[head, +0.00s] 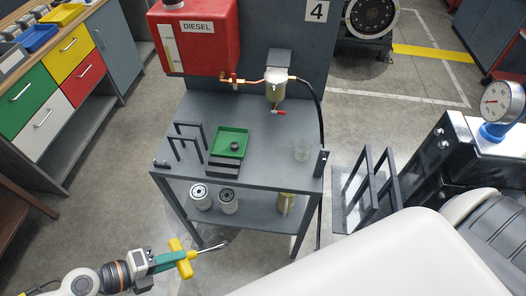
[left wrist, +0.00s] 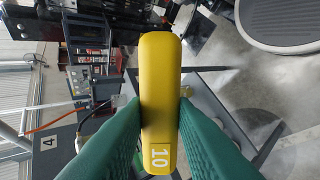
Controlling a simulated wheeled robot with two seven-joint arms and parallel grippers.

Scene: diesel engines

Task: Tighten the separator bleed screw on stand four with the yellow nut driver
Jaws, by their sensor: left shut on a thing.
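My left gripper (head: 168,261) is at the lower left of the head view, shut on the yellow T-handled nut driver (head: 181,258). Its metal shaft points right, toward the stand's front legs, in free air. In the left wrist view the green fingers grip both sides of the yellow handle (left wrist: 160,90), marked 10. The separator (head: 275,90) hangs under a bracket on stand four's back panel, with a clear yellowish bowl and a red drain lever (head: 278,113). The bleed screw is too small to make out. The driver is well apart from the separator. My right gripper is not in view.
Stand four (head: 230,105) has a grey top with a green tray (head: 229,142), black racks (head: 188,141) and a clear cup (head: 302,153). White filters (head: 201,197) stand on its lower shelf. A red diesel tank (head: 196,38) is at back left. Drawers (head: 40,110) stand left.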

